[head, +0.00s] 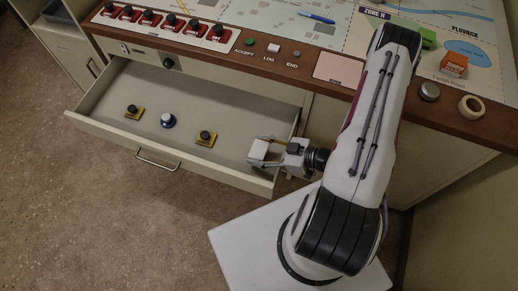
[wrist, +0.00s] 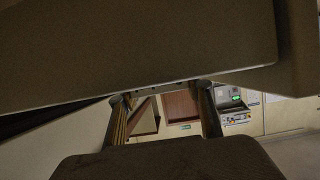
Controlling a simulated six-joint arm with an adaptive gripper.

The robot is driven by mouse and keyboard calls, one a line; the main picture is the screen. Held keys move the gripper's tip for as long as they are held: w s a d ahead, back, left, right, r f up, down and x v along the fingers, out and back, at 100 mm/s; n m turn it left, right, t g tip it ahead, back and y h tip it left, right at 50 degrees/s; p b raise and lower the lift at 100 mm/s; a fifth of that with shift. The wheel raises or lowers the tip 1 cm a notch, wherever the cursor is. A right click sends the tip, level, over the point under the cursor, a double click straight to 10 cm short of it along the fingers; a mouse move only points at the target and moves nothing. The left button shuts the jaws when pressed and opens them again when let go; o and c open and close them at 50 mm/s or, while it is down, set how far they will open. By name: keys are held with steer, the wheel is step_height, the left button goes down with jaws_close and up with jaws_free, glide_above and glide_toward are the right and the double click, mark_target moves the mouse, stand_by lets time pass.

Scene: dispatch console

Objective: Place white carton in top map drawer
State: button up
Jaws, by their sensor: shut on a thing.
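The white carton (head: 257,149) is a small pale block at the right end of the open drawer in the head view. My gripper (head: 272,151) reaches in from the right and is shut on it. The carton is over or inside the drawer's right end; I cannot tell whether it touches the drawer floor. The top map drawer (head: 215,166) is pulled out under the console, with a metal handle on its front. In the wrist view, the fingers (wrist: 162,112) show between large dim surfaces, and the carton cannot be told clearly there.
A tape roll (head: 471,107) lies at right. Free drawer floor lies between the knobs and carton.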

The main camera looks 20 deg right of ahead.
steer(key=shift+f, duration=0.55)
steer(key=o, duration=1.1)
steer(key=shift+r, duration=0.1)
steer(key=shift+r, duration=0.55)
steer(key=v, duration=1.2)
steer(key=shift+f, duration=0.15)
stand_by(0.4)
